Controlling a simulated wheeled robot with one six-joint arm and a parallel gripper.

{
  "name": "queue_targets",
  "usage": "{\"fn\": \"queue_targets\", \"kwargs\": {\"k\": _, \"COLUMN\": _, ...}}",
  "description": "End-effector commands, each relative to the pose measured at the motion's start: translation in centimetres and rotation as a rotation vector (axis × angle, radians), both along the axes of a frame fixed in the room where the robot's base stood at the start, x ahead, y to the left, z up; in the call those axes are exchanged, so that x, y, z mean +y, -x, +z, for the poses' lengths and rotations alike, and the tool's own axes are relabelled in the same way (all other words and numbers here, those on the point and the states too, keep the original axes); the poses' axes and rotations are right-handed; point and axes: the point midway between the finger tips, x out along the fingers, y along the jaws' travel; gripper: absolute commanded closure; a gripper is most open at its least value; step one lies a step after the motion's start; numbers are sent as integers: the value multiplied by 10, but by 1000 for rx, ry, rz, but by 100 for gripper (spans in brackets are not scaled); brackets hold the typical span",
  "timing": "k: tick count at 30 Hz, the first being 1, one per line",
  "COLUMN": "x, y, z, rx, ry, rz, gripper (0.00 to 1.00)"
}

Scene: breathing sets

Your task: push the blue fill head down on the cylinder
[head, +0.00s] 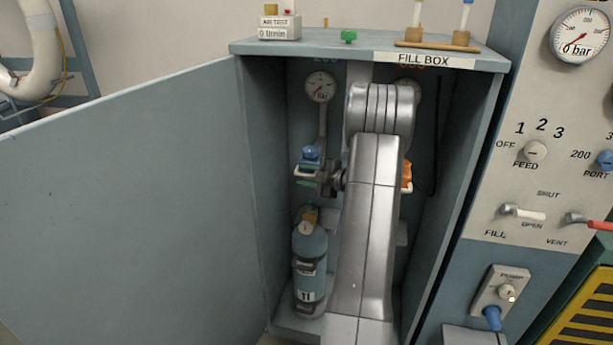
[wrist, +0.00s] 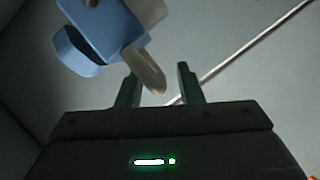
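The blue fill head (head: 311,155) is in the left part of the open fill box, at a small white bracket and well above the cylinder. The cylinder (head: 311,246) is blue-grey, marked 11, and stands upright below it with a yellowish valve on top. My gripper (head: 308,182) is at the height of the fill head, close beneath it. In the wrist view the fill head (wrist: 103,28) is at upper left, its pale nozzle pointing toward the space between my green fingers. My gripper (wrist: 158,80) is open there; I cannot tell whether it touches the nozzle.
The fill box (head: 440,48) has its door (head: 130,200) swung open to the left. A pressure gauge (head: 320,87) hangs above the fill head. An orange fill head (head: 407,175) shows partly behind my arm. The control panel (head: 560,130) is at right.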

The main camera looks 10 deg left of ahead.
Motion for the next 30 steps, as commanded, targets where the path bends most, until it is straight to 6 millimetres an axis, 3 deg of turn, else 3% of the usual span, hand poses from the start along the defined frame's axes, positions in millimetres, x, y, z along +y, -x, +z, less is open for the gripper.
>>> {"fn": "queue_targets", "kwargs": {"k": 3, "x": 0, "y": 0, "z": 0, "rx": 0, "ry": 0, "rz": 0, "gripper": 70}}
{"fn": "queue_targets", "kwargs": {"k": 8, "x": 0, "y": 0, "z": 0, "rx": 0, "ry": 0, "rz": 0, "gripper": 100}}
{"fn": "queue_targets", "kwargs": {"k": 19, "x": 0, "y": 0, "z": -11, "rx": 0, "ry": 1, "rz": 1, "gripper": 100}}
{"fn": "queue_targets", "kwargs": {"k": 30, "x": 0, "y": 1, "z": -80, "rx": 3, "ry": 2, "rz": 1, "gripper": 100}}
